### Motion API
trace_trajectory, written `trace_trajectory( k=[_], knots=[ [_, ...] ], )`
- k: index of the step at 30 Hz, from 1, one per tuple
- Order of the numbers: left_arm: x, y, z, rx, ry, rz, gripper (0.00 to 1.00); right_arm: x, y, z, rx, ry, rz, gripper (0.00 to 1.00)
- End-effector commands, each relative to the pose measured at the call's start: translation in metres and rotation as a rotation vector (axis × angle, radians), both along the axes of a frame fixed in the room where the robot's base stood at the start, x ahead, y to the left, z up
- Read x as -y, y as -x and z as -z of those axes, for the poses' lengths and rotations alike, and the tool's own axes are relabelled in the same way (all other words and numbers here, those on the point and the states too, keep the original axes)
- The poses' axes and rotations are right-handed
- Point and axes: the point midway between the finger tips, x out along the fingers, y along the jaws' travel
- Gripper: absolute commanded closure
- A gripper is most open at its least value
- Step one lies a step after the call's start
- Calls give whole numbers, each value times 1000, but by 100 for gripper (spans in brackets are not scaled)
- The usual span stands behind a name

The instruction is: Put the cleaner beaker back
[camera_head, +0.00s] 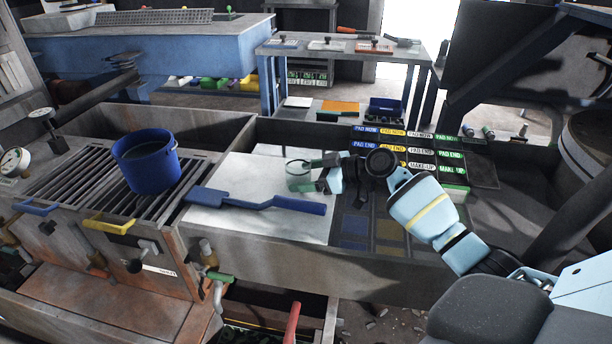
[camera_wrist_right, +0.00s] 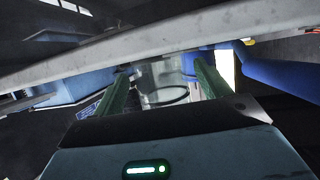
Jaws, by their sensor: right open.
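A clear glass beaker (camera_head: 297,174) stands on the pale sheet in the middle of the screen's trough. My right gripper (camera_head: 316,172) reaches in from the right at the beaker, with its green fingers open. In the right wrist view the beaker (camera_wrist_right: 165,88) shows between the two green fingers (camera_wrist_right: 165,90), its dark rim ring visible. I cannot tell whether the fingers touch the glass. My left gripper is not in view.
A blue scoop (camera_head: 255,201) lies on the pale sheet (camera_head: 270,168) close to the beaker. A blue bucket (camera_head: 147,162) stands on the slatted grate at left. Labelled pads (camera_head: 385,145) lie behind my right gripper. The trough wall (camera_head: 290,250) runs in front.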

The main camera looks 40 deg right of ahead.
Motion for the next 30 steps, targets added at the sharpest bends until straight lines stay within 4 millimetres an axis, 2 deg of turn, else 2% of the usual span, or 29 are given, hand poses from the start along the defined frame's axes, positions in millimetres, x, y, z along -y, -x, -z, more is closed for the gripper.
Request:
trace_trajectory(
  k=[15,21,30],
  knots=[
    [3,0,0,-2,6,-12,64,49,75,-33,-3,2,1,24],
    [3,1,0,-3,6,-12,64,58,89,-40,-1,1,1,24],
    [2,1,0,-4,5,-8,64,59,91,-42,-1,1,0,24]
  ],
)
